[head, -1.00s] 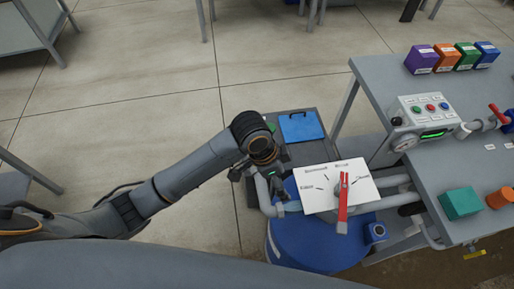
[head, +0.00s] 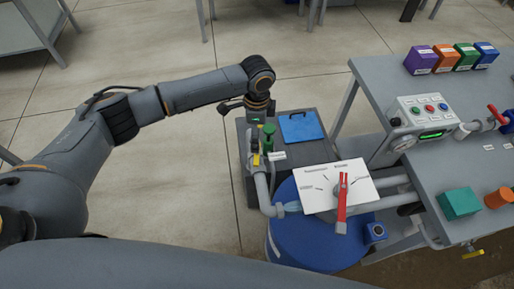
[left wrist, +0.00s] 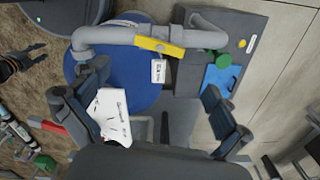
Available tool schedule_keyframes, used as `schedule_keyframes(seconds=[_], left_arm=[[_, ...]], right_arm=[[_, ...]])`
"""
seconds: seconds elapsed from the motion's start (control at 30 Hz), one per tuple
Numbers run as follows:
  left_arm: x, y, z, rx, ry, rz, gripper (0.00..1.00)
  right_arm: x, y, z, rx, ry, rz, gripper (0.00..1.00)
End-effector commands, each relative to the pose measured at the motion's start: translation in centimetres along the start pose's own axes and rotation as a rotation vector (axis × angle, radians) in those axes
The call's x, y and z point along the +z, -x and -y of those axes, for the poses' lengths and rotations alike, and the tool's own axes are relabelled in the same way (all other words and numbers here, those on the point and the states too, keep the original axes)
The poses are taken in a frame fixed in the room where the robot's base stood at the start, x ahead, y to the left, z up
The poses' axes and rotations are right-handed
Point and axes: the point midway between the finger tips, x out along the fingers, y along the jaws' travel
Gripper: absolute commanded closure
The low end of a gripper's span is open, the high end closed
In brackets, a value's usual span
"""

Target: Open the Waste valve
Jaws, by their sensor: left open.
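A pipe (left wrist: 115,35) with a yellow lever (left wrist: 160,47) and a white hanging tag (left wrist: 158,71) shows in the left wrist view; the tag is too small to read. In the head view the yellow lever (head: 256,160) is on the upright pipe, below a green knob (head: 269,131). A red lever (head: 342,200) sits on a white dial plate (head: 317,190) with unreadable labels. My left gripper (head: 256,108) is open and empty above the grey box, apart from the levers. In the left wrist view its fingers (left wrist: 155,85) spread wide. A dark clawed part (left wrist: 18,62) looks like my right gripper.
A blue drum (head: 310,245) stands under the dial plate. A grey box (head: 300,152) with a blue panel (head: 300,127) is behind it. The grey bench (head: 430,165) with a control box (head: 424,117) is at right.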

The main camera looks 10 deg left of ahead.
Motion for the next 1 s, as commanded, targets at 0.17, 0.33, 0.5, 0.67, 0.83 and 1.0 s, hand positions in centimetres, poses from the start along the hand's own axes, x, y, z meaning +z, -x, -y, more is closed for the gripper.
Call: schedule_keyframes(seconds=[0.17, 0.33, 0.5, 0.67, 0.83, 1.0], left_arm=[[0.1, -3.9, -0.1, 0.003, 0.001, 0.003, 0.00], [0.0, -7.0, -0.1, 0.001, 0.001, 0.002, 0.00], [0.0, -8.8, 0.0, 0.000, 0.001, 0.001, 0.00], [0.0, -9.5, 0.0, -0.001, 0.000, 0.000, 0.00], [0.0, -9.5, 0.0, -0.001, 0.000, 0.000, 0.00], [0.0, -9.5, 0.0, -0.001, 0.000, 0.000, 0.24]], right_arm=[[-0.1, 0.9, 0.0, 0.000, 0.000, 0.000, 0.60], [-0.1, 1.2, 0.0, 0.000, 0.000, 0.000, 0.60], [-0.1, 1.3, 0.0, 0.000, 0.000, 0.000, 0.60], [-0.1, 1.3, 0.0, 0.000, 0.000, 0.000, 0.60], [-0.1, 1.3, 0.0, 0.000, 0.000, 0.000, 0.60], [-0.1, 1.3, 0.0, 0.000, 0.000, 0.000, 0.60]])
